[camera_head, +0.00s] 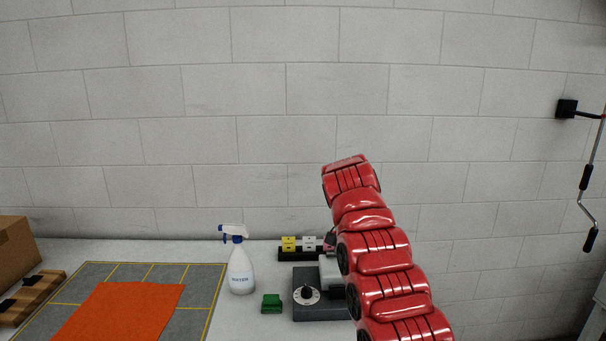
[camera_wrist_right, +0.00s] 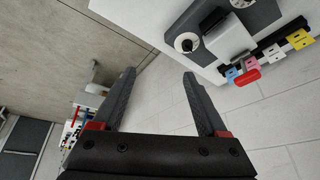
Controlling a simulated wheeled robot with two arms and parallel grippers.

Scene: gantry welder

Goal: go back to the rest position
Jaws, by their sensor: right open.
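My right arm (camera_head: 375,250) rises in red segments in the head view, in front of the bench and the block wall. Its gripper does not show there. In the right wrist view, my right gripper (camera_wrist_right: 159,73) has its two grey fingers spread wide apart. Nothing is between the fingers, only the pale wall behind them. The gripper is apart from the bench items, which lie toward the upper right of that view. My left gripper is in neither view.
A grey device with a dial (camera_head: 307,294) stands partly behind my arm. Left of it are a green block (camera_head: 271,303), a spray bottle (camera_head: 241,272) and an orange sheet (camera_head: 120,312) on a gridded mat (camera_head: 205,300). A wall-mounted crank (camera_head: 587,205) hangs at right.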

